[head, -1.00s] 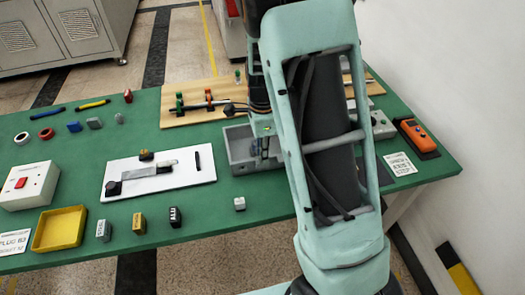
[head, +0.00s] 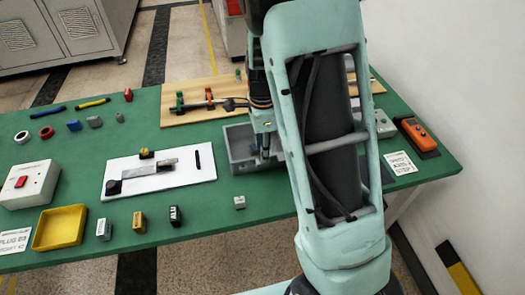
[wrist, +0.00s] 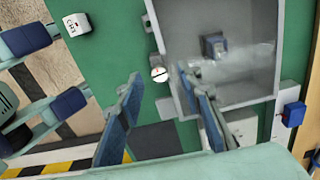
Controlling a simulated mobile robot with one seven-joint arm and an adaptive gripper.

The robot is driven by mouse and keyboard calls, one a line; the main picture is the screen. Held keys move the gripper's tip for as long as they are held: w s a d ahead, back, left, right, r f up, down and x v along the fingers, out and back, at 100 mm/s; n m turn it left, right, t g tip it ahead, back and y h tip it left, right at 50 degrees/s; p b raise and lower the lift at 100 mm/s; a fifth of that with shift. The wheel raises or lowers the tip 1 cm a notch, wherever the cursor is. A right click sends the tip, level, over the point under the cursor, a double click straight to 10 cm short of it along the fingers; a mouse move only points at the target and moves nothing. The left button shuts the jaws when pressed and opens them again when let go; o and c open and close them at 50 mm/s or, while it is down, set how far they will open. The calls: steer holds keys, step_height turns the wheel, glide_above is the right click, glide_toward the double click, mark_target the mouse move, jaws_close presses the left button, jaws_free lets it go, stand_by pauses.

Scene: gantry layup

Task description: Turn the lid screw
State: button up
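The lid screw (wrist: 158,75) is a pale round head with a dark slot, beside the wall of a grey open-looking box (wrist: 168,22) in the wrist view. A clear sheen over the box's inside may be a lid; I cannot tell for sure. The screw is hidden there.
A white plate (head: 125,187) with metal parts lies left of the box. A wooden board (head: 195,93) with clamps is behind it. A small white cube (head: 240,202) stands in front. An orange meter (head: 418,134) is at the right. Green table is bare around the cube.

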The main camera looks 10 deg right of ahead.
step_height(320, 180, up, 11)
stand_by(0.3)
